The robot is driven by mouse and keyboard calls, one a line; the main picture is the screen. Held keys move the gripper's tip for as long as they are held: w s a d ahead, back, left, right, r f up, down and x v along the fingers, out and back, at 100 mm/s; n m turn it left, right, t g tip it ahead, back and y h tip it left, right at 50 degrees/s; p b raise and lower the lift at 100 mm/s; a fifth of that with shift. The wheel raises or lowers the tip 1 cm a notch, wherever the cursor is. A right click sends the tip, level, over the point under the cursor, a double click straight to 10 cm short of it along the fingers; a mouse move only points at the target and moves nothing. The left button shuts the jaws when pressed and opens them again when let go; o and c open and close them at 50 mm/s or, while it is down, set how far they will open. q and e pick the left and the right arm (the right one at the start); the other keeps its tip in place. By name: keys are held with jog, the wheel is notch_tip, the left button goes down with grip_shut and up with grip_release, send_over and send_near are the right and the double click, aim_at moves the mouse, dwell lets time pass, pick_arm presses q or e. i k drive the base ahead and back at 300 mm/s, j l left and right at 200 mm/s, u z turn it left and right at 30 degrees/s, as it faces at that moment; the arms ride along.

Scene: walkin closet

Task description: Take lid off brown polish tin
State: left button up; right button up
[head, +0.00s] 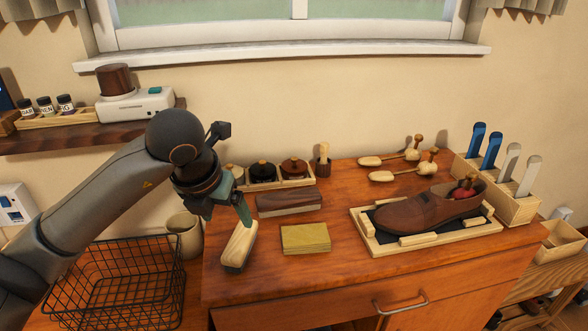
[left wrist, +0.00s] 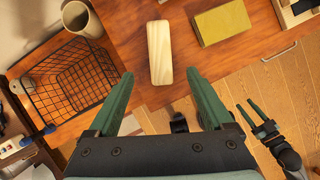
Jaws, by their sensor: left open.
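The brown polish tin (head: 294,167), with a dark knob on its lid, sits in a wooden tray (head: 283,184) at the back of the bench, beside a black-lidded tin (head: 262,171). Its lid is on. My left gripper (head: 226,208) is open and empty, in front and to the left of the tray, above a pale wooden brush (head: 240,246). In the left wrist view, my open left fingers (left wrist: 160,76) point toward the brush (left wrist: 160,53), with nothing between them. My right gripper (left wrist: 251,106) shows at lower right, fingers apart, empty.
A long brush (head: 289,201) and a yellow block (head: 305,239) lie before the tray. A brown shoe (head: 430,211) rests on a framed mat at right. A wire basket (head: 115,285) and a beige cup (head: 184,235) stand left. A small brush stands in a holder (head: 323,167) beside the tray.

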aim_at(295, 165)
jog(key=i+l+z, duration=0.2)
jog(key=i+z, duration=0.2)
jog(key=i+l+z, duration=0.1)
jog(key=i+z, duration=0.3)
